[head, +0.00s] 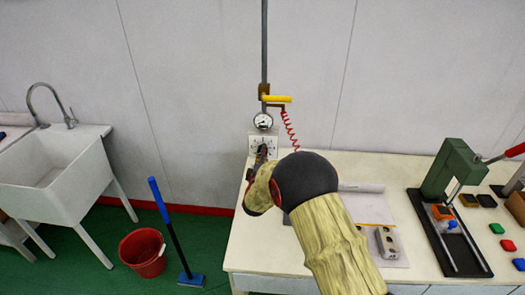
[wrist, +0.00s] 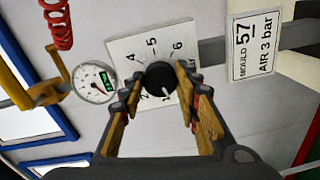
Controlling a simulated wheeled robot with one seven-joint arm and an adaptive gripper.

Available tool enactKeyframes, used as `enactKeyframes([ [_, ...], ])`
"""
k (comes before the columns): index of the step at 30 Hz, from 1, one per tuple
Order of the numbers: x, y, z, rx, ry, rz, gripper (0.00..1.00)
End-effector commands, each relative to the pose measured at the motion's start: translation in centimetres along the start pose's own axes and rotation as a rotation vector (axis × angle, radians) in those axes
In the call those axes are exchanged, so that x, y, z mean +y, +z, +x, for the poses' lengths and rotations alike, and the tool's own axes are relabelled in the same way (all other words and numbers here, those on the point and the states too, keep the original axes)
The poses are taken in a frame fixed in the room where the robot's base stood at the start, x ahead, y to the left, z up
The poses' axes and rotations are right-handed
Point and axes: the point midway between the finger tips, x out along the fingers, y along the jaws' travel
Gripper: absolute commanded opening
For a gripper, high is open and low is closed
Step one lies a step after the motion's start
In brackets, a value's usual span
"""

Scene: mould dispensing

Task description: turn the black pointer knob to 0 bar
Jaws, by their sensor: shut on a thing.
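The black pointer knob (wrist: 158,76) sits on a white dial plate (wrist: 122,47) with printed numbers; 4, 5 and 6 read clearly in the wrist view. A short pale mark shows on the knob's lower right side; the number it faces is partly hidden by my fingers. My gripper (wrist: 160,84) is shut on the knob, one fingertip on each side. In the head view the dial plate (head: 264,140) is on the wall behind the bench, and my gripper (head: 262,154) reaches it, hiding the knob.
A yellow lever (head: 276,99) and coiled red hose (head: 290,130) are close above and right of the dial. A sign reading "MOULD 57 AIR 3 bar" (wrist: 255,46) is near. The bench holds a green press (head: 455,170). A red bucket (head: 142,253) stands left on the floor.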

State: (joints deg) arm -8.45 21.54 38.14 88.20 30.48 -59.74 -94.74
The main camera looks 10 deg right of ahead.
Motion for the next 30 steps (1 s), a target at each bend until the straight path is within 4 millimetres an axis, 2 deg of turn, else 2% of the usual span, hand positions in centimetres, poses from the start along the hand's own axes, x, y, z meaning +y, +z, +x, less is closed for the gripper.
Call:
enactKeyframes([
  [15, 0.08, -0.16, -0.03, -0.011, -0.003, -0.401, 0.07],
  [30, -0.01, -0.17, -0.03, -0.015, -0.002, -0.521, 0.07],
])
